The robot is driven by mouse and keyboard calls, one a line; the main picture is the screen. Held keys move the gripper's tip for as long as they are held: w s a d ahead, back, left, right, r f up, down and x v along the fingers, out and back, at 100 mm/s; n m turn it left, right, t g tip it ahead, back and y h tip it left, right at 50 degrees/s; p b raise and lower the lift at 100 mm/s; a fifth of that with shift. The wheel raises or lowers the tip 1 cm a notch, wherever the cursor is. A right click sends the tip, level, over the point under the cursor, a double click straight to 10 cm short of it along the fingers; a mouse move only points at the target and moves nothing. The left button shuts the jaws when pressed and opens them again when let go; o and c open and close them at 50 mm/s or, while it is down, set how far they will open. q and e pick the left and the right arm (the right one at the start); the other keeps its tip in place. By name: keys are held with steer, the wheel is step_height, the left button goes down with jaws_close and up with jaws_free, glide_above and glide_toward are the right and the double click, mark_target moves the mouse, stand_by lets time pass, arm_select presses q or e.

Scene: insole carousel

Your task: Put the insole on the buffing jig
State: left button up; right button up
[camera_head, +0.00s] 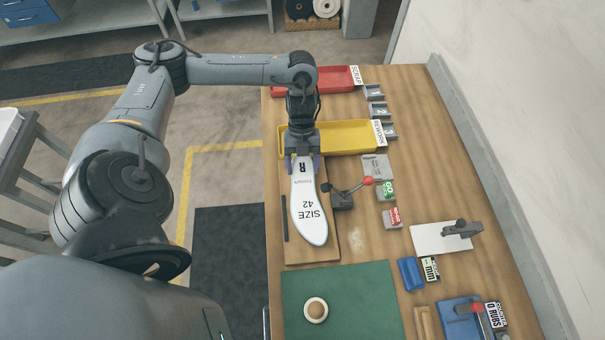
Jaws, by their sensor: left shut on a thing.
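A white insole (311,205) marked "SIZE 42" and "R" is in the middle of the head view. My left gripper (303,162) is shut on its far end, and the insole points toward the near side. It lies on or just above a brown wooden board (325,248); I cannot tell if it touches. A dark clamp (342,200) with a red-knobbed lever stands just right of the insole. This board and clamp look like the buffing jig, though no label shows. My right gripper is not in view.
A yellow tray (352,135) and a red scrap tray (335,79) lie behind. A green mat (365,295) with a round piece (316,310) lies in front. A white plate (436,238) with a dark clamp and a blue fixture (462,318) are at right.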

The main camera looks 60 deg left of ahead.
mark_target(303, 167)
arm_select(q)
steer(key=shift+f, duration=2.2)
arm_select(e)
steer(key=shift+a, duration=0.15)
arm_select(q)
steer(key=shift+f, duration=0.15)
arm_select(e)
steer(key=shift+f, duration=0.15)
arm_select(q)
steer(key=o, duration=1)
steer(key=shift+o, duration=0.2)
steer(key=shift+w+a+r, duration=0.1)
steer(key=shift+a+r, duration=0.05)
steer(key=shift+r, duration=0.4)
steer(key=v, duration=0.6)
steer(key=shift+r+p, duration=0.1)
steer(key=shift+p, duration=0.3)
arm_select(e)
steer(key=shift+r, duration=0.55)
arm_select(q)
steer(key=p+v, duration=0.2)
steer(key=v, duration=0.1)
steer(key=shift+r, duration=0.2)
steer(key=shift+p+v, duration=0.65)
steer(key=shift+v, duration=0.15)
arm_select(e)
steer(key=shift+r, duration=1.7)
